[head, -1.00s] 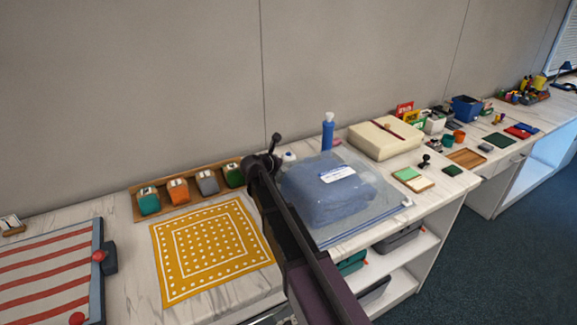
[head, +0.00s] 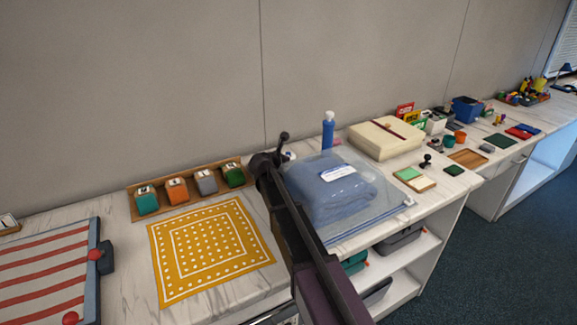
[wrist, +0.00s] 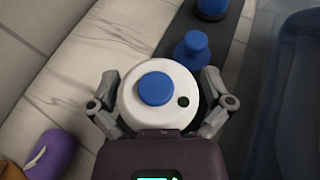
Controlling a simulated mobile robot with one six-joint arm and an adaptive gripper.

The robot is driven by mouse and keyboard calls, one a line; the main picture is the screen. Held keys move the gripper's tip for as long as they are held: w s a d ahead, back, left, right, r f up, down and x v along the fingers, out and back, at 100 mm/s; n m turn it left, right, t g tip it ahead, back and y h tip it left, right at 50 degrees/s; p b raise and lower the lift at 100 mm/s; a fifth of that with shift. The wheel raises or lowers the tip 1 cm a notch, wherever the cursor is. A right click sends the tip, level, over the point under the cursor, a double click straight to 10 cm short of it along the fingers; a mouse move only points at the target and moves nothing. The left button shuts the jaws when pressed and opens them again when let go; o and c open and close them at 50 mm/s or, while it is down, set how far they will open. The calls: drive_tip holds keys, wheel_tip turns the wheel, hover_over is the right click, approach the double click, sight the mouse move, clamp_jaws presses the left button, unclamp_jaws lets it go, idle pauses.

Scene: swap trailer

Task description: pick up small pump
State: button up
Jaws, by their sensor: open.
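The small pump is a round white body with a blue round button on top and a small dark hole beside it (wrist: 182,101). It fills the middle of the wrist view. My gripper (wrist: 158,80) is open, with one finger on each side of the white body. I cannot tell whether the fingers touch it. In the head view my gripper (head: 268,160) is over the back of the counter, left of the bagged blue cloth. There the pump is mostly hidden, with only a small pale bit showing behind the gripper.
A clear bag with folded blue cloth (head: 335,190) lies close on the right. A blue bottle (head: 328,131) stands behind it. A wooden tray with several coloured dispensers (head: 146,201) and a yellow dotted cloth (head: 208,248) are at left. A blue knobbed thing (wrist: 193,50) is beyond the pump.

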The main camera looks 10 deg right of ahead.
drive_tip(key=shift+c, duration=0.2)
idle(0.3)
drive_tip(key=c, duration=1.2)
drive_tip(key=shift+r, duration=0.2)
wheel_tip(320, 180, up, 10)
drive_tip(key=p, duration=1)
drive_tip(key=shift+f, duration=0.2)
